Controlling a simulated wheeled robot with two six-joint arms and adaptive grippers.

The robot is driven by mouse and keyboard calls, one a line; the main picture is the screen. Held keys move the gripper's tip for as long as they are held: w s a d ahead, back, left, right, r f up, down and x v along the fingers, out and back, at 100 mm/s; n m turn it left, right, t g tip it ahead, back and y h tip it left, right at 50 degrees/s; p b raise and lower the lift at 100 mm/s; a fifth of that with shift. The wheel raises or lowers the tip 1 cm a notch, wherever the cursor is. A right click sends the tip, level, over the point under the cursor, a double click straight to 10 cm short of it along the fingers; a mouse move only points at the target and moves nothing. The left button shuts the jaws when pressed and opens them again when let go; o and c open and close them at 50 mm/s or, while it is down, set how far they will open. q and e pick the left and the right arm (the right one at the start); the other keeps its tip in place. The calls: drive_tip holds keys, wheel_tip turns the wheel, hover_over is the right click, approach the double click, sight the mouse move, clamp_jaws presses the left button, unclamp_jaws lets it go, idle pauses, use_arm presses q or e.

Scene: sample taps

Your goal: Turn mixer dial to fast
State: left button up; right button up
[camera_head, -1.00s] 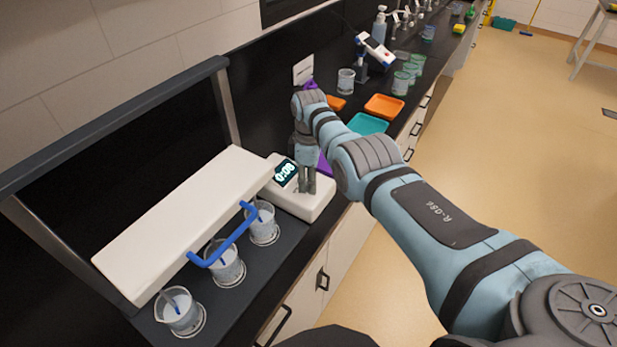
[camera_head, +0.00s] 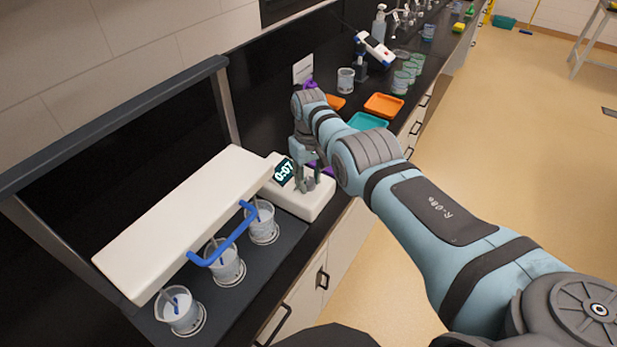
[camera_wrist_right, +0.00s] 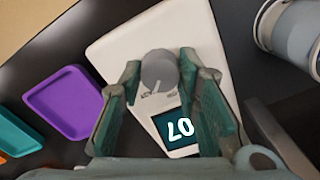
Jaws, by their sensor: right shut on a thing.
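In the right wrist view, the grey round dial (camera_wrist_right: 159,70) stands on the white box, above the display (camera_wrist_right: 180,128). Small labels lie beside the dial, too small to read surely. My right gripper (camera_head: 313,184) points down over the box. In the wrist view its fingers (camera_wrist_right: 160,74) are on either side of the dial, shut on it. My left gripper is not in view.
The mixer's white hood (camera_head: 185,225) with a blue handle (camera_head: 228,236) stands over several beakers. Purple (camera_wrist_right: 66,103), teal (camera_head: 367,122) and orange (camera_head: 384,106) trays lie beyond the box. More beakers and taps line the bench.

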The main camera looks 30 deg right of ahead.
sight(309, 181)
drive_tip(key=shift+s+f+m, duration=0.2)
drive_tip(key=shift+f+m, duration=0.05)
drive_tip(key=shift+m, duration=0.35)
drive_tip(key=o, duration=1.2)
drive_tip(key=shift+w+r, duration=0.1)
drive_tip(key=shift+w, duration=0.05)
drive_tip(key=shift+r, duration=0.2)
wheel_tip(309, 181, up, 12)
drive_tip(key=shift+f, duration=0.15)
